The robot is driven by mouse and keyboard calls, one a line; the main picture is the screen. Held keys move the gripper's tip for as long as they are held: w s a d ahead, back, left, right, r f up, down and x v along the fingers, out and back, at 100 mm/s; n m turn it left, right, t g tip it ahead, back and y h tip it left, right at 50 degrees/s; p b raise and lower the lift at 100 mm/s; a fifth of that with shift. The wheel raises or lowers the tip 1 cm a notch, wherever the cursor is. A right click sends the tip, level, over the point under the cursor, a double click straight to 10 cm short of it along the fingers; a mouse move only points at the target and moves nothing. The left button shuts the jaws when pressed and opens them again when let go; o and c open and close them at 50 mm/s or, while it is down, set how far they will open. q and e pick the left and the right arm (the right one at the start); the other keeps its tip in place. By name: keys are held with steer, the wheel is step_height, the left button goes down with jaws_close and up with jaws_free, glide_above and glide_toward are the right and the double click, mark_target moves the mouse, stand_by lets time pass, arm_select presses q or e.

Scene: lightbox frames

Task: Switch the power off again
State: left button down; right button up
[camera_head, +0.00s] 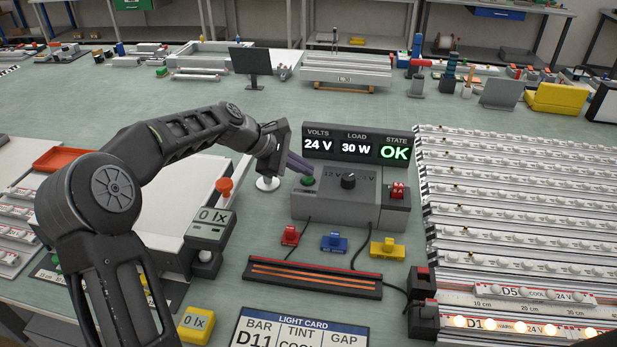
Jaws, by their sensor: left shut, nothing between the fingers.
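The grey power supply (348,209) stands mid-table. Its display (358,149) reads 24 V, 30 W and a green OK. A green button (308,181) sits on its left top, a black knob (348,181) in the middle and a red switch (397,190) at the right. My left gripper (304,169) is shut and empty, its tips close above the green button; I cannot tell whether they touch it. One LED bar (530,326) at the lower right has lit lamps. My right gripper is not in view.
Red (290,235), blue (334,242) and yellow (387,248) blocks lie before the supply, near a dark strip with copper lines (313,278). A light card (300,328) is at the front. Rows of LED bars (520,200) fill the right. A lux meter (209,228) stands left.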

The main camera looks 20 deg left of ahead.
mark_target(304, 179)
arm_select(q)
steer(key=shift+f, duration=0.1)
stand_by(0.4)
steer(key=shift+f, duration=0.35)
steer(key=shift+r+p, duration=0.3)
steer(key=shift+r, duration=0.15)
stand_by(0.4)
step_height(304, 179, up, 6)
steer(key=p, duration=0.5)
stand_by(0.7)
